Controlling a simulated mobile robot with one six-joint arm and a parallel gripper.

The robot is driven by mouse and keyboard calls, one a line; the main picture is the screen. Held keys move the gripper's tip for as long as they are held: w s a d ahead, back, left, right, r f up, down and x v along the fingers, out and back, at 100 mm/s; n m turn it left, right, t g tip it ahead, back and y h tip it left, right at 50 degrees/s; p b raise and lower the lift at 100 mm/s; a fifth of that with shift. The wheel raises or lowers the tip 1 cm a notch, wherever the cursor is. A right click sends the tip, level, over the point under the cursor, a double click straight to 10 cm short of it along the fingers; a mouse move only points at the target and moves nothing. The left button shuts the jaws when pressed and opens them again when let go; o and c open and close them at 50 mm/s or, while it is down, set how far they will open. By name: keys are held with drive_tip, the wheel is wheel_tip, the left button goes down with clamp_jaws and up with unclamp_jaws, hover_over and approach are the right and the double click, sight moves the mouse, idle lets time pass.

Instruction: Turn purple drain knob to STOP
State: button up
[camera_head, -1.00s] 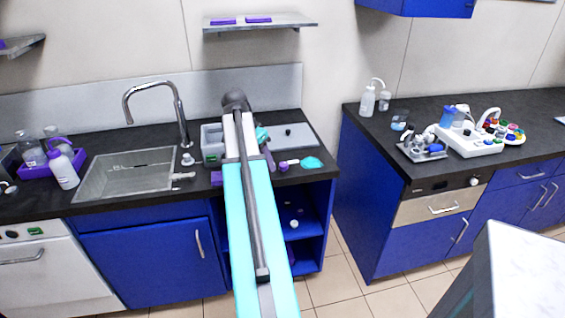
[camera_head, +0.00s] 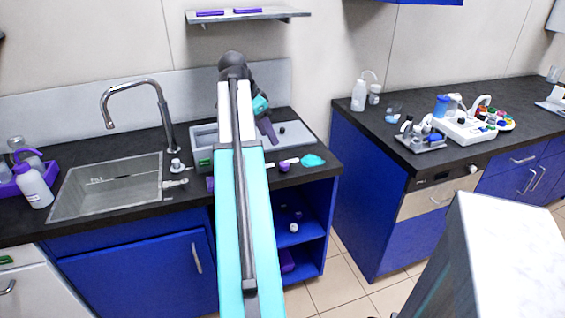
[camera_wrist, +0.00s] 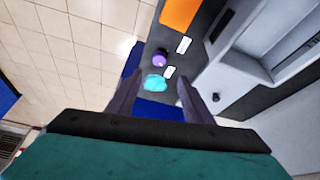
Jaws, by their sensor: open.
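A round purple knob (camera_wrist: 160,57) shows in the wrist view, beside white labels (camera_wrist: 184,45) on a dark surface. In the head view what looks like the same purple knob (camera_head: 284,166) is at the counter's front, between my gripper and a cyan patch (camera_head: 313,160). The cyan patch (camera_wrist: 154,84) also shows in the wrist view. My gripper (camera_wrist: 161,74) is open and empty, its fingers spread left and right of the knob in the picture, apart from it. In the head view my gripper (camera_head: 269,132) hangs over the grey bench unit (camera_head: 296,134). The knob's STOP marking is not readable.
A sink (camera_head: 110,185) with a tall faucet (camera_head: 135,95) is to the left. A shelf (camera_head: 250,15) hangs above. A white bottle (camera_head: 34,188) stands at far left. A second counter (camera_head: 360,125) with lab equipment is to the right, past a floor gap.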

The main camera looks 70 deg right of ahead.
sight(285, 163)
drive_tip(key=shift+s+d+f, duration=0.15)
drive_tip(key=shift+s, duration=0.1)
drive_tip(key=shift+p+x, duration=0.5)
drive_tip(key=shift+x, duration=6.3)
drive_tip(key=c, duration=0.9)
drive_tip(key=shift+a, duration=0.35)
drive_tip(key=shift+c, duration=0.8)
drive_tip(key=shift+d+f, duration=0.1)
drive_tip(key=shift+d, duration=0.1)
drive_tip(key=shift+s, duration=0.1)
